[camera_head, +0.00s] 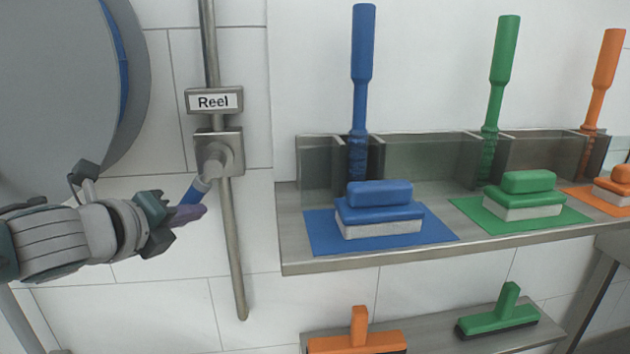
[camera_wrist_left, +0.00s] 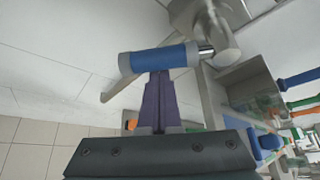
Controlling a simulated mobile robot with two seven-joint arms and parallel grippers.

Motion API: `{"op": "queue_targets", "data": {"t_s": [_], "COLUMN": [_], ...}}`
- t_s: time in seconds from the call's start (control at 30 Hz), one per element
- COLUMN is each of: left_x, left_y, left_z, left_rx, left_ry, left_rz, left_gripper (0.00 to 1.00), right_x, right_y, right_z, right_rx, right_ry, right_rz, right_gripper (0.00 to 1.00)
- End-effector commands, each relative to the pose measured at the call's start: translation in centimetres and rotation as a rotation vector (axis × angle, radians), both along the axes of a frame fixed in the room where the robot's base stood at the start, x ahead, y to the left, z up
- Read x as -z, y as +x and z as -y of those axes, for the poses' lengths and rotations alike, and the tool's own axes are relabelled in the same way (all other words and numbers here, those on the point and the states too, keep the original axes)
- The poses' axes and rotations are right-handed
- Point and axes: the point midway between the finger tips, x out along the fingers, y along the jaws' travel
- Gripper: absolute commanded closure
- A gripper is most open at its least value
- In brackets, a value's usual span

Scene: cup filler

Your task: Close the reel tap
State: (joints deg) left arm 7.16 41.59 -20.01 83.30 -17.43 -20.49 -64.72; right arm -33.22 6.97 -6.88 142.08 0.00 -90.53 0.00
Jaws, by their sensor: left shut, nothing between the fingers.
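The reel tap (camera_head: 218,158) is a metal valve on a vertical pipe, under a plate marked "Reel" (camera_head: 214,101). Its blue handle (camera_head: 194,191) slants down and to the left from the valve body. My left gripper (camera_head: 203,212) comes in from the left, with its purple fingers shut and empty, right at the handle's lower end. In the left wrist view the closed fingertips (camera_wrist_left: 160,76) reach the blue handle (camera_wrist_left: 158,59), which lies across them; whether they touch cannot be told. My right gripper is in neither view.
A steel shelf (camera_head: 290,257) to the right holds blue, green and orange brushes. A lower shelf (camera_head: 430,335) holds orange and green squeegees. A large grey reel (camera_head: 60,80) fills the upper left. The tiled wall below the tap is clear apart from the pipe (camera_head: 234,270).

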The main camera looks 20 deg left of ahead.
Motion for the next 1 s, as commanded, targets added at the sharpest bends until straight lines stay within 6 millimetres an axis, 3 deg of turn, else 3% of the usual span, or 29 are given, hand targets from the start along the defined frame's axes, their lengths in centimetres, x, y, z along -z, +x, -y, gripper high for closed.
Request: {"op": "queue_targets", "data": {"t_s": [0.03, 0.5, 0.8, 1.0], "left_x": [-1.5, -3.7, -4.7, -5.0], "left_y": [-0.1, -1.2, -1.5, -1.6], "left_z": [-0.4, -2.2, -2.7, -2.8], "left_rx": [-0.001, -0.002, -0.002, -0.001], "left_ry": [0.042, 0.415, 0.598, 0.603], "left_rz": [-0.022, -0.251, -0.362, -0.366], "left_gripper": [1.00, 1.00, 1.00, 1.00], "right_x": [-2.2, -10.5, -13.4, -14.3], "right_y": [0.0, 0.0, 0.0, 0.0], "right_z": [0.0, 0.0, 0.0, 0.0], "right_rx": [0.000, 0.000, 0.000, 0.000], "right_ry": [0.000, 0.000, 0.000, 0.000], "right_rz": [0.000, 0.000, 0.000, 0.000], "right_gripper": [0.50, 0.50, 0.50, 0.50]}}
